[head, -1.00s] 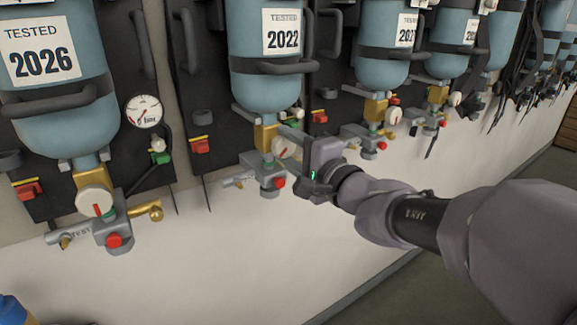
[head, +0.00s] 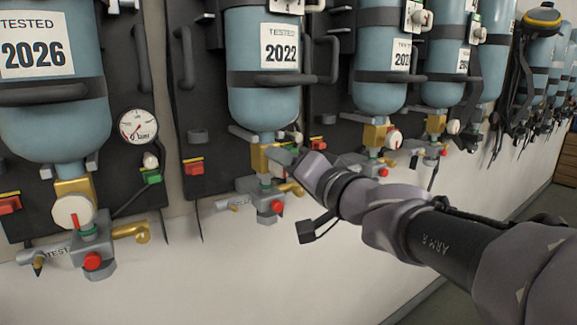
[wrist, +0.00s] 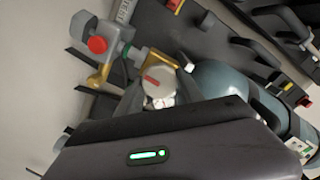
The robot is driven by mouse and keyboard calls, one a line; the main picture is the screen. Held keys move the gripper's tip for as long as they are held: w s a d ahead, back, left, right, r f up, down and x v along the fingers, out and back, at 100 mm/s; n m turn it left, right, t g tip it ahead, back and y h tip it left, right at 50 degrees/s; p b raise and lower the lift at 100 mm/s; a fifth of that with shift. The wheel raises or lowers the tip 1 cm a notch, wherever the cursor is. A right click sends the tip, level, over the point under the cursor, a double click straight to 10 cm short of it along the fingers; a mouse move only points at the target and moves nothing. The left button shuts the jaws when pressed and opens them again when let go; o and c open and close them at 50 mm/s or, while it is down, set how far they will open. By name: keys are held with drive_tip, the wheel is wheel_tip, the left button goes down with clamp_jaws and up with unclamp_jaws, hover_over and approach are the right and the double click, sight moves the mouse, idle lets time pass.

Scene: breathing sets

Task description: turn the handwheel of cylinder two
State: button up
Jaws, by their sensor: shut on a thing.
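Cylinder two (head: 263,108) is the blue cylinder labelled TESTED 2022, upright on its dark backplate. Its brass valve (head: 260,158) and grey lower block with a red knob (head: 277,206) show below it. My gripper (head: 280,162) is at this valve, and it hides most of the handwheel in the head view. In the wrist view the handwheel (wrist: 160,92) is a pale round knob with a red mark. The dark fingers of my gripper (wrist: 162,98) lie on both sides of it, shut on it. The cylinder's blue body is to the right there.
A cylinder labelled 2026 (head: 55,115) with its own handwheel (head: 73,211) and a round gauge (head: 138,126) stands at left. More cylinders (head: 380,70) line the wall to the right. Hoses hang farther along. The white wall (head: 200,285) below is clear.

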drive_tip(key=shift+r+n, duration=0.1)
drive_tip(key=shift+n, duration=0.2)
idle(0.4)
drive_tip(key=o, duration=1.4)
drive_tip(key=p+v, duration=0.2)
drive_tip(key=v, duration=1.5)
drive_tip(key=shift+s+d, duration=0.2)
